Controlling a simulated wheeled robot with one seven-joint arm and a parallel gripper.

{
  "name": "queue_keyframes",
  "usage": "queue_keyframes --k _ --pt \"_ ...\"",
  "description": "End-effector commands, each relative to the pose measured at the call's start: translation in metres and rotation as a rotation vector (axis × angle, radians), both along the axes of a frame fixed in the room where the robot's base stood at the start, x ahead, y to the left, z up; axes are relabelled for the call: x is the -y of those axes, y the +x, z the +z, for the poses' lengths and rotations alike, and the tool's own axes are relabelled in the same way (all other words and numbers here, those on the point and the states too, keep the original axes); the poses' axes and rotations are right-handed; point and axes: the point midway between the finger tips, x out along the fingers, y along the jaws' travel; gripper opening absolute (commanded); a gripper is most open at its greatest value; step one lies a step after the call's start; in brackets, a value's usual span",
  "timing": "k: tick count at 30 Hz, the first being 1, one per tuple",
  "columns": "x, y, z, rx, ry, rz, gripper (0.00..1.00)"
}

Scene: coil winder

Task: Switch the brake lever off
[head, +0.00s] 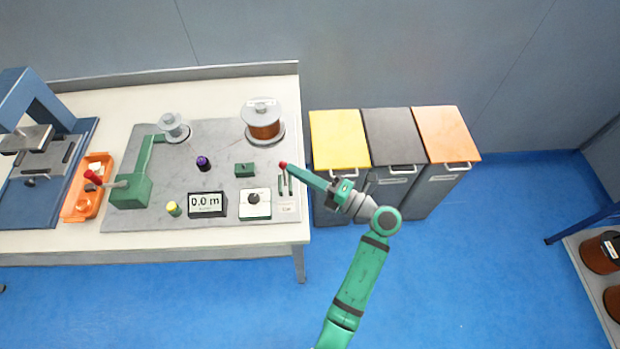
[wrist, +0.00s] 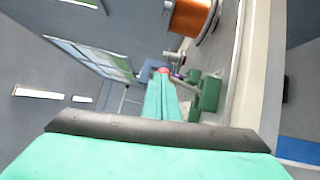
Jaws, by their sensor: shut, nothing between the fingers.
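The brake lever has a red knob (head: 283,165) and stands on a small grey plate (head: 288,207) at the right edge of the winder's base. My gripper (head: 291,169) reaches in from the right, its fingers shut with nothing between them. The fingertips are right at the red knob; I cannot tell whether they touch it. In the wrist view the red knob (wrist: 163,70) shows just past the tips of the shut green fingers (wrist: 161,80). The lever's shaft is partly hidden, and its tilt is hard to read.
A copper spool (head: 264,126) stands behind the lever. A white dial box (head: 255,204) and the length display (head: 207,204) are to its left. Yellow, grey and orange bins (head: 340,140) stand right of the table. A crank with a red handle (head: 93,177) is far left.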

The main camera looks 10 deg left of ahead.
Motion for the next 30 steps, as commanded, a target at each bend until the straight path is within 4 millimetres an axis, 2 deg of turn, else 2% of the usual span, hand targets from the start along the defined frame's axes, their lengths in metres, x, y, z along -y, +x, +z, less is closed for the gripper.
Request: queue_keyframes --k 10,14,30 --pt "0.002 0.001 0.001 0.001 0.0 0.001 0.0" --pt "0.012 -0.002 0.004 0.001 0.0 0.003 0.0" --pt "0.107 -0.034 0.024 0.002 0.001 0.005 0.0"
